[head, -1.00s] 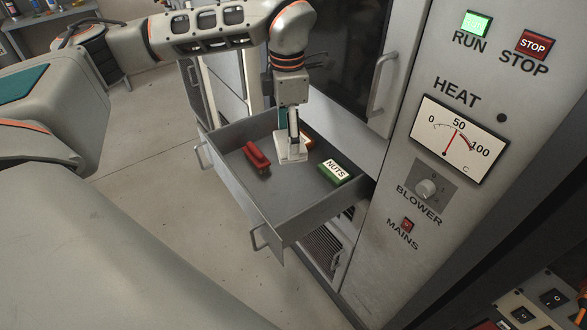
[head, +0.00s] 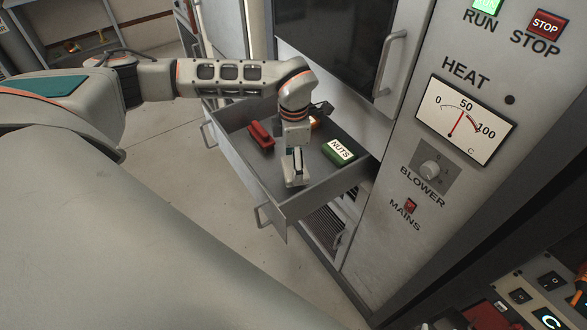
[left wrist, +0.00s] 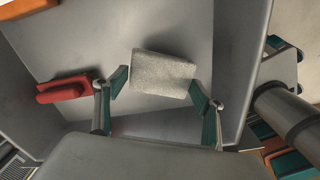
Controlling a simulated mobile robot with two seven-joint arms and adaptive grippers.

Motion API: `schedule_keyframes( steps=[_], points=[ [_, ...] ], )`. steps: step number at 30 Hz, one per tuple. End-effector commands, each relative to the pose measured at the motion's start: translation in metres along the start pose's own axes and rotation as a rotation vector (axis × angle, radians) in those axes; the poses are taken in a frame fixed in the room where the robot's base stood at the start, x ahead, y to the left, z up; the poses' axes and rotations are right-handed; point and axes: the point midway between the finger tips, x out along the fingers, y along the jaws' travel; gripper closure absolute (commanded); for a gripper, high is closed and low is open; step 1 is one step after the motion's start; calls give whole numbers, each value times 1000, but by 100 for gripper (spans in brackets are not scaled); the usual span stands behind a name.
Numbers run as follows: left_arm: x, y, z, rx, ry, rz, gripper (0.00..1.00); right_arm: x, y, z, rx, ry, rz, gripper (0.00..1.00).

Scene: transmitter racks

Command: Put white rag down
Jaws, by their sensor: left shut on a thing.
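My left gripper (head: 296,174) is inside the open grey drawer (head: 313,199), near the drawer's front corner. It is shut on the white rag (head: 293,183), a pale folded block. In the left wrist view the rag (left wrist: 163,74) sits between the two fingertips of the gripper (left wrist: 160,90), with the drawer's grey floor behind it. I cannot tell whether the rag touches the floor. My right gripper is not in view.
In the drawer are a red object (head: 261,137), a green box marked NUTS (head: 339,151) and an orange item (head: 315,123), partly hidden behind my arm. Drawer floor is bare around the rag. The cabinet panel with the heat gauge (head: 465,120) stands right.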

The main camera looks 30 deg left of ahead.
Motion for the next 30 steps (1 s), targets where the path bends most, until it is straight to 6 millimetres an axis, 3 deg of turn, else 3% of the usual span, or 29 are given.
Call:
schedule_keyframes(
  steps=[6, 17, 18, 19, 30],
  points=[
    [30, 0, 0, 0, 1, -1, 48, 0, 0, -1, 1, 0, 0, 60],
    [34, 0, 0, -1, 1, 0, 48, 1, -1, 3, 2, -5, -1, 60],
    [33, 0, 0, -1, 1, 0, 21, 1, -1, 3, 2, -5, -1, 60],
    [33, 0, 0, 0, 1, 0, 15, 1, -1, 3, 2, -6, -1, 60],
    [31, 0, 0, 0, 1, 0, 15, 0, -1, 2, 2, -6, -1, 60]
  ],
)
